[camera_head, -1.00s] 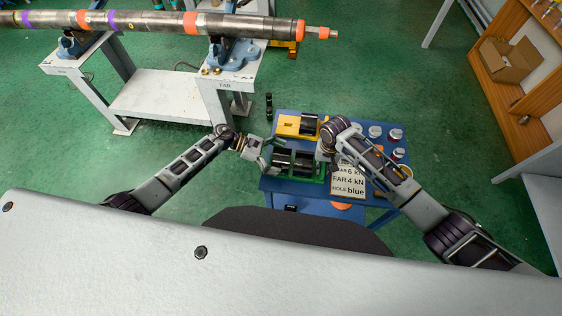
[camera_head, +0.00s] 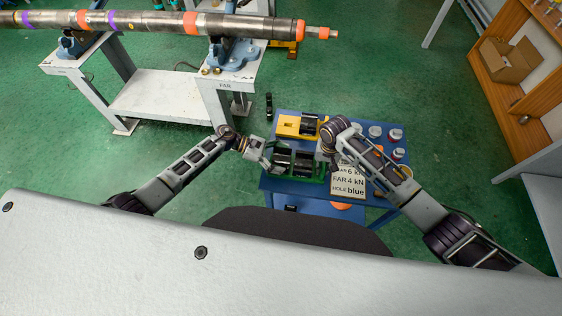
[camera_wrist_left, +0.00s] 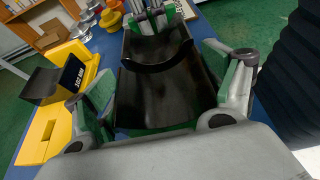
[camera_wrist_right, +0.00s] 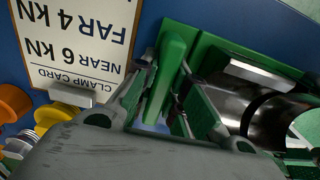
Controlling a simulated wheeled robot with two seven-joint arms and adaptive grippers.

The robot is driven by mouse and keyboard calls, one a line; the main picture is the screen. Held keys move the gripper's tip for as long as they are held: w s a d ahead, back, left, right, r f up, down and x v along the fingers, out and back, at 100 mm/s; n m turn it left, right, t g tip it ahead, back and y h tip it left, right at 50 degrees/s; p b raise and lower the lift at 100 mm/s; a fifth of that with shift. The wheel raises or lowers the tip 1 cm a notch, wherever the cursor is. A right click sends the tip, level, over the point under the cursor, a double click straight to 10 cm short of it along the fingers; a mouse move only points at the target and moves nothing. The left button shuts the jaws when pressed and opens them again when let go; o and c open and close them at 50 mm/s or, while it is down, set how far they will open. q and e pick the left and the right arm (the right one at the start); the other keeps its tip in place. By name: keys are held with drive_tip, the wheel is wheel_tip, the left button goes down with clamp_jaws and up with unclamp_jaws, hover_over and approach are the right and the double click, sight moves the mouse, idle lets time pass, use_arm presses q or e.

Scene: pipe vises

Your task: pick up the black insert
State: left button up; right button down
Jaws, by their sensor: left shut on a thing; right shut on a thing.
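The black insert (camera_wrist_left: 165,85) is a dark, shiny curved trough in a green holder (camera_wrist_right: 185,50) on the blue cart. My left gripper (camera_head: 270,160) is at the holder's left end in the head view. In the left wrist view its green-padded fingers (camera_wrist_left: 165,95) stand on both sides of the insert, shut on it. The insert still appears to lie in the holder. My right gripper (camera_wrist_right: 155,105) is shut on the holder's upright green handle (camera_wrist_right: 170,65). In the head view my right arm hides the right fingertips.
A yellow holder (camera_head: 289,125) with a black piece stands just behind. White-lidded jars (camera_head: 375,132) and a clamp card (camera_head: 348,180) are to the right on the blue cart (camera_head: 280,185). A long pipe (camera_head: 160,22) rests on stands at the back left.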

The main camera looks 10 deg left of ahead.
sight(281, 162)
use_arm(q)
drive_tip(key=shift+r, duration=0.15)
wheel_tip(281, 162, up, 10)
idle(0.9)
idle(0.3)
use_arm(e)
drive_tip(key=c, duration=1.4)
unclamp_jaws()
drive_tip(key=shift+o, duration=0.2)
drive_tip(key=shift+r, duration=0.1)
wheel_tip(281, 162, up, 12)
use_arm(q)
drive_tip(key=shift+s, duration=0.1)
use_arm(e)
drive_tip(key=shift+s, duration=0.1)
